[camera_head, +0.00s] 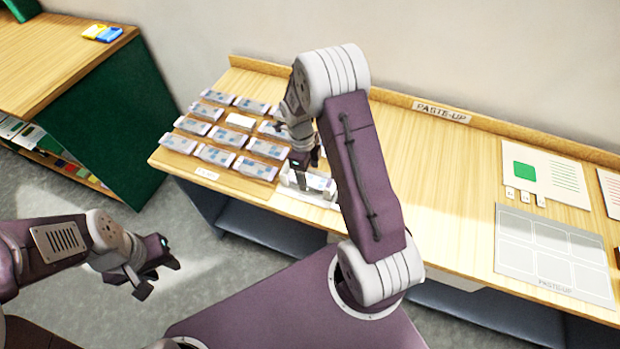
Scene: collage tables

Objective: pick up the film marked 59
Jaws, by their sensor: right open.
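Several small film packets stand in rows at the left of the wooden table; one film packet (213,155) is near the front of the rows. Their numbers are too small to read, so I cannot tell which one is marked 59. My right gripper (304,168) is open and points down at the right side of the rows, just above a film packet (318,183) on a pale holder. I cannot tell whether it touches that packet. My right arm hides part of the rows. My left gripper (158,279) is open and empty, over the floor left of my base.
A grey paste-up board (553,257) and a sheet with a green square (546,173) lie at the table's right. Small white cards (525,197) lie between them. A second table (40,62) at the left bears yellow and blue items (102,33).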

